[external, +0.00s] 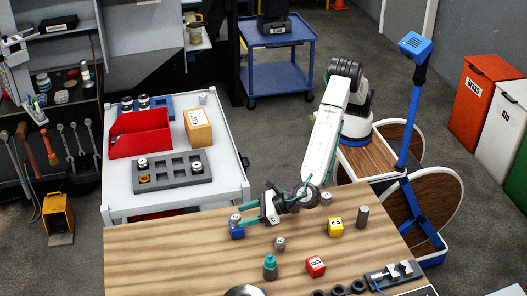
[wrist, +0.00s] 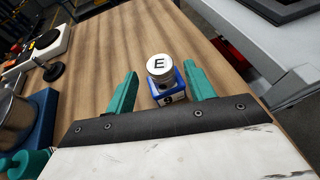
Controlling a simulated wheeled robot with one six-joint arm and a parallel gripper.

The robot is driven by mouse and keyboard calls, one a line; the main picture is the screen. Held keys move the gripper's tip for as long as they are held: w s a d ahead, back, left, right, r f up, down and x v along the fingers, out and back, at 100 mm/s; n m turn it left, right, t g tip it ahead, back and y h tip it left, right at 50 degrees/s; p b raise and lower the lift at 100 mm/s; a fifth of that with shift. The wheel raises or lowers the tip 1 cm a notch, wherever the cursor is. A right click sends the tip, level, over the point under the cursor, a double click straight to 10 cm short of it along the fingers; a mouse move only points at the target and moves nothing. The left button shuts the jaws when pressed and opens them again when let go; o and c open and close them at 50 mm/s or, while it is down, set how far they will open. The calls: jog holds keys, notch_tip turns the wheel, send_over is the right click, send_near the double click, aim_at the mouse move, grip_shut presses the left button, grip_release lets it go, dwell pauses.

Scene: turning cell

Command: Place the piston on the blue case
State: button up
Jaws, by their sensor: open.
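The piston, a small silver cylinder with a pale top marked E (wrist: 159,64), stands on the blue case (wrist: 172,92) in the wrist view. In the external view the piston (external: 236,218) shows on the blue case (external: 237,233), near the left part of the wooden table. My gripper (external: 241,213) is open, its two teal fingers pointing left at the piston. In the wrist view my gripper (wrist: 160,74) has one fingertip on either side of the piston, with a visible gap on both sides. The piston's lower part is partly hidden.
On the wooden table (external: 165,265) stand a yellow case (external: 335,228), a red case (external: 315,266), another small metal part (external: 280,243), a grey cylinder (external: 362,217) and a teal bottle (external: 270,267). A white cart (external: 225,150) with bins is behind. The table's left part is clear.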

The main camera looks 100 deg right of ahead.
jog(key=v, duration=0.6)
jog(key=shift+s, duration=0.3)
jog(key=s+d+r+m+g+h, duration=0.1)
jog(key=d+r+m+g+h, duration=0.35)
jog(key=d, duration=1.05)
jog(key=s+d+r+m+g+y, duration=0.1)
jog(key=d+r+m, duration=0.65)
jog(key=d, duration=0.65)
jog(key=s+d+r+m+g, duration=0.2)
jog(key=s+d+m+g, duration=0.2)
jog(key=s+d+m, duration=0.85)
jog(key=s+d+f+m+g+y, duration=0.1)
jog(key=s+d+f+m+y, duration=0.1)
jog(key=s, duration=0.8)
jog(key=s+d+f+m+g+y, duration=0.1)
jog(key=s+d+m+y, duration=0.3)
jog(key=s, duration=0.7)
jog(key=d+f+m, duration=0.1)
jog(key=d+m, duration=0.1)
jog(key=m, duration=0.1)
